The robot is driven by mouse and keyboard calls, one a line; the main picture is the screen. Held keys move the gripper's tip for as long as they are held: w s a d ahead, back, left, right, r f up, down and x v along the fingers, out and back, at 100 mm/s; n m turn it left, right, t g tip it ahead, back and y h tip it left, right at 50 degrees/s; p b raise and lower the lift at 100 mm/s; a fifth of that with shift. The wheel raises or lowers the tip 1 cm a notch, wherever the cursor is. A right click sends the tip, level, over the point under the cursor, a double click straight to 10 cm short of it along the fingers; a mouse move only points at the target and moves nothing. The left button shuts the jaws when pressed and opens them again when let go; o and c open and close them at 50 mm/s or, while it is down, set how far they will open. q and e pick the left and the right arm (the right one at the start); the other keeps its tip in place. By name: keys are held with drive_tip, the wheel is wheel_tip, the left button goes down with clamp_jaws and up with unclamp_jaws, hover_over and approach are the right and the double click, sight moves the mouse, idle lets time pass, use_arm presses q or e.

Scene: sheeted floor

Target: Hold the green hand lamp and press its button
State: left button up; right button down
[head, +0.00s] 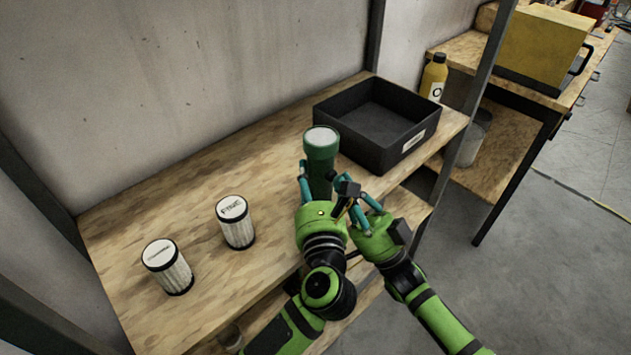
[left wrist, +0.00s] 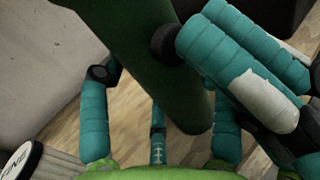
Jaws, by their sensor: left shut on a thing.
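The green hand lamp (head: 321,158) stands upright at the shelf's front edge, its pale round lens facing up. My left gripper (head: 318,185) is shut around its body; the fingers hide part of it. In the left wrist view the dark green lamp body (left wrist: 150,60) runs between my teal fingers. My right gripper (head: 358,205) is close on the lamp's right side. Its teal fingers (left wrist: 235,60) show in the left wrist view, a black fingertip at or very near the lamp body. I cannot tell whether it touches or how far these fingers are apart. The button is not visible.
A black open bin (head: 345,133) stands behind and right of the lamp. Two white ribbed cylinders with black rims, one (head: 235,222) nearer the lamp and one (head: 167,267) farther left, stand on the wooden shelf (head: 150,213). A dark post rises at right.

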drive_tip(key=shift+w+a+h, duration=0.3)
drive_tip(key=shift+w+a, duration=0.1)
drive_tip(key=shift+w, duration=0.2)
idle(0.4)
drive_tip(key=shift+d, duration=0.1)
drive_tip(key=shift+s+d, duration=0.55)
drive_tip(key=shift+d, duration=0.2)
drive_tip(key=shift+d, duration=0.1)
drive_tip(key=s+d, duration=0.4)
drive_tip(key=shift+s, duration=0.3)
idle(1.6)
drive_tip(key=s+d, duration=0.2)
drive_tip(key=shift+s+d, duration=0.1)
drive_tip(key=shift+s, duration=0.25)
drive_tip(key=shift+w, duration=0.15)
